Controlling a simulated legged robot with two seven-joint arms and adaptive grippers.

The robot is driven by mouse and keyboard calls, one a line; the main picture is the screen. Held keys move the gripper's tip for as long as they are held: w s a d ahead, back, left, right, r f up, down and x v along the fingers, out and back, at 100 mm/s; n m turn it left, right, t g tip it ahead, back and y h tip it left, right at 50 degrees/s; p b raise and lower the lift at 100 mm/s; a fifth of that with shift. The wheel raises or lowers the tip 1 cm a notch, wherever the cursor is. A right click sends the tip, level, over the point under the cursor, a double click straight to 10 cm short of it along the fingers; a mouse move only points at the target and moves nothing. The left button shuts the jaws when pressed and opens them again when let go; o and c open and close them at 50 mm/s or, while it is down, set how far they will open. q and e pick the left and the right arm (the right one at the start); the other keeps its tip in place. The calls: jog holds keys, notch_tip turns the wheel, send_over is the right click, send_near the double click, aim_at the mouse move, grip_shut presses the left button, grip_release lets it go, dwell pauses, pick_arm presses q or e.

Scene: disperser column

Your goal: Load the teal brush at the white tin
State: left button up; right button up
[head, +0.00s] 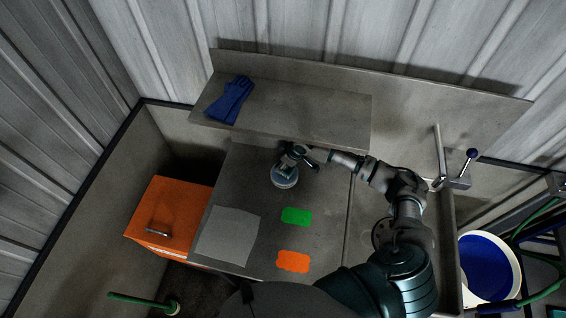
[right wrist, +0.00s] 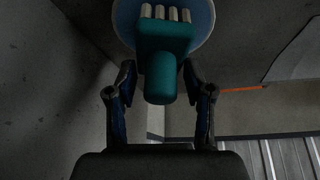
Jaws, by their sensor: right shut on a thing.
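The teal brush (right wrist: 160,70) has a thick handle and several pale bristle tufts (right wrist: 165,13). My right gripper (right wrist: 159,78) is shut on the brush handle, one finger on each side. The bristles lie over the round white tin (right wrist: 204,22) in the right wrist view; I cannot tell whether they touch its contents. In the head view the white tin (head: 285,181) stands on the grey worktop, just below my right gripper (head: 290,160). The brush is hard to make out there. My left gripper is not in view.
A green patch (head: 296,216), an orange patch (head: 293,262) and a pale grey sheet (head: 229,234) lie on the worktop. A shelf (head: 300,115) behind holds blue gloves (head: 231,99). An orange cabinet (head: 170,215) is left; a tap (head: 441,155) and a bucket (head: 485,240) are right.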

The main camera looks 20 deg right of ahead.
jog(key=shift+f, duration=0.35)
dwell(0.6)
jog(key=shift+f+p, duration=0.2)
jog(key=shift+p, duration=0.2)
dwell(1.8)
jog(key=shift+s, duration=0.1)
